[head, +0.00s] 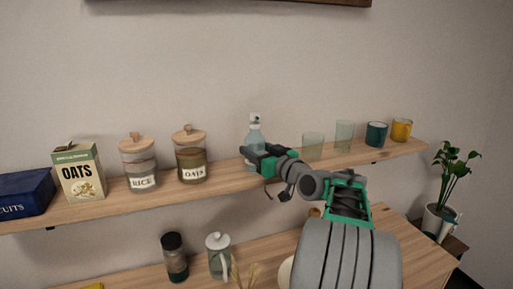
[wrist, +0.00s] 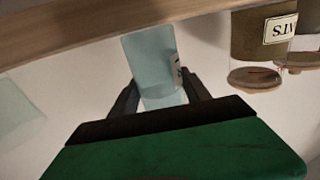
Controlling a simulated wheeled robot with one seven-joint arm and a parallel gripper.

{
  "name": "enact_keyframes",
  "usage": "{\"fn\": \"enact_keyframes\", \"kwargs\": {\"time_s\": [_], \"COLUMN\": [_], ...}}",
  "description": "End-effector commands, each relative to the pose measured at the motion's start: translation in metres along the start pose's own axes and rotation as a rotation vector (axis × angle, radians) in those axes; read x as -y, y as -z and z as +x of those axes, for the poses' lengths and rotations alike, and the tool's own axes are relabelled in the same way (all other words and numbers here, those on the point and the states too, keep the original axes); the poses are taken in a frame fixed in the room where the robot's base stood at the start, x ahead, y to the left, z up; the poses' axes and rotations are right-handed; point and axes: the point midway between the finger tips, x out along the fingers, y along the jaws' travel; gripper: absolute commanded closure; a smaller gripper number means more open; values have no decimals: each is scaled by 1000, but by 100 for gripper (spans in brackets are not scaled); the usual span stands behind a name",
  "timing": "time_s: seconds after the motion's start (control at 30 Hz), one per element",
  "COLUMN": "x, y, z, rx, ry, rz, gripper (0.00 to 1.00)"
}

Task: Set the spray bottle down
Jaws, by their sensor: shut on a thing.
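The spray bottle (head: 255,132) is clear pale blue with a white spray head, and it stands upright over the wooden shelf (head: 225,177) in the head view. My gripper (head: 254,157) is shut around its lower body, coming from the front right. In the wrist view, which looks upside down, the bottle (wrist: 148,52) sits between my two fingers (wrist: 161,92). Its base overlaps the shelf edge (wrist: 100,30) there. I cannot tell whether the base touches the shelf. My gripper hides part of the bottle's lower half in the head view.
An oats jar (head: 190,156) and a rice jar (head: 139,165) stand left of the bottle. A clear glass (head: 313,146), a taller glass (head: 344,135), a teal mug (head: 376,134) and a yellow mug (head: 401,130) stand right. A lower surface (head: 400,245) holds more jars.

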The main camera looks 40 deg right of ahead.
Motion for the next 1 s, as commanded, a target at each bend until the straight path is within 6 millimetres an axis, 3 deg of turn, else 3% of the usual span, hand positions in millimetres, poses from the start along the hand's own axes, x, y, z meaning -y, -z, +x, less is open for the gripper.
{"fn": "enact_keyframes", "kwargs": {"time_s": [0.27, 0.3, 0.5, 0.87, 1.0], "x": [0, 0, 0, 0, -2], "y": [-3, -3, -2, 4, -4], "z": [0, 0, 0, 0, -27], "rx": [-1, 0, 1, 1, 0], "ry": [0, -1, 0, 0, -5], "rz": [-1, 0, 0, 1, -1], "gripper": [99, 42, 26, 23, 23]}}
